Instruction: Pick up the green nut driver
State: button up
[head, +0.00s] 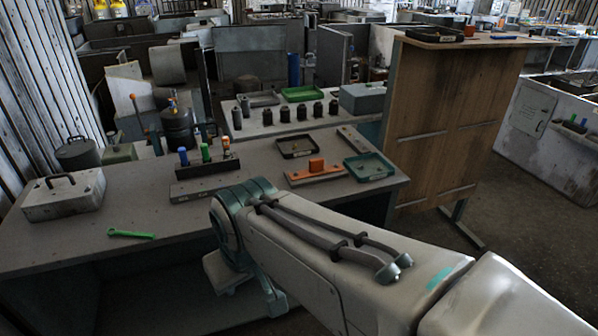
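A green-handled driver (205,152) stands upright in a dark rack (208,169) on the near workbench. It is between a blue-handled driver (183,157) on its left and an orange-handled driver (226,145) on its right. The green handle shows clearly; its lower part is hidden in the rack. My arm reaches in from the lower right, with its bent joint in front of the bench's near edge, apart from the rack. My gripper cannot be seen in this view.
A green wrench (131,234) lies at the bench's front left, near a grey lidded box (64,194). An orange block (317,165) sits on a board right of the rack. A tall wooden panel (455,120) stands at right.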

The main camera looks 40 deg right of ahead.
aim_at(204, 148)
jog(key=z, duration=0.6)
jog(key=i, duration=0.55)
jog(key=z, duration=0.6)
jog(key=i, duration=0.7)
jog(key=u, duration=0.1)
jog(key=k, duration=1.05)
jog(key=u, duration=1)
jog(key=i, duration=1.4)
jog(key=z, duration=0.45)
